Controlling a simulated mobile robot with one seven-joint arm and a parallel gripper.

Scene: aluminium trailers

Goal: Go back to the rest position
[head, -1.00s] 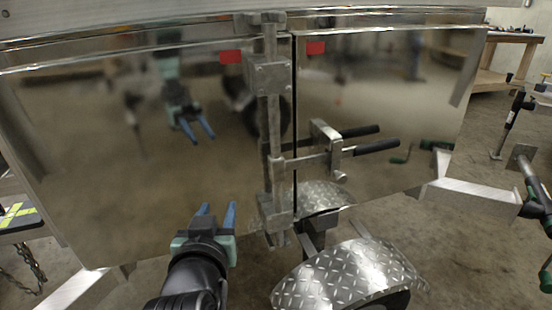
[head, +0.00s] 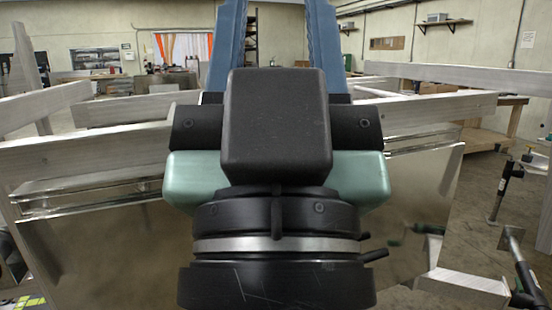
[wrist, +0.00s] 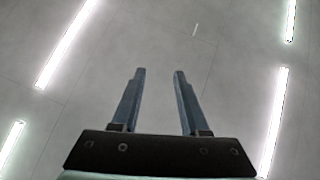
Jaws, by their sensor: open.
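My gripper (head: 278,45) fills the middle of the head view, close to the camera, with its two blue fingers pointing up and apart. Its black and teal body hides much of the trailer behind it. In the wrist view my gripper (wrist: 159,72) shows open, with nothing between the fingers. That view faces the ceiling with its bright strip lights.
The aluminium trailer (head: 95,235) stands behind my gripper, its side rails (head: 440,108) running left and right. A wooden workbench (head: 500,115) stands at the right. Metal stands (head: 508,185) are on the floor there. Shelves hang on the back wall.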

